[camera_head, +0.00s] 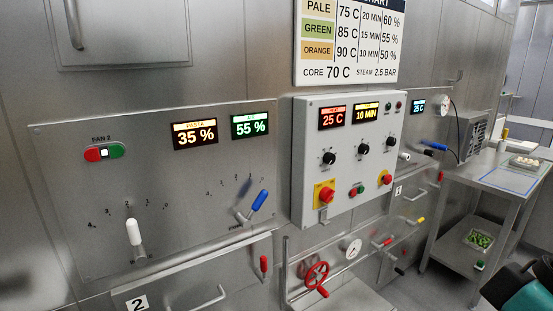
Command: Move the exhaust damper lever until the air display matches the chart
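The wall panel (75,185) holds a white-handled lever (134,232) on a scale at lower left, its handle upright near the 2. A blue-handled lever (259,200) on another scale leans up and right; its label is too small to read surely. An orange display (195,134), apparently headed PASTA, reads 35 %. A green display (250,124) reads 55 %; its heading is unclear. The chart (350,42) lists pale 75 C, 20 min, 60 %; green 85 C, 15 min, 55 %; orange 90 C, 10 min, 50 %. My gripper is not in view.
A control box (348,150) juts out, with displays of 25 C and 10 MIN, knobs and red buttons. Below are a red valve wheel (316,274), a gauge (352,249) and pipes. A steel table (510,170) stands at right. A dark part of mine shows bottom right.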

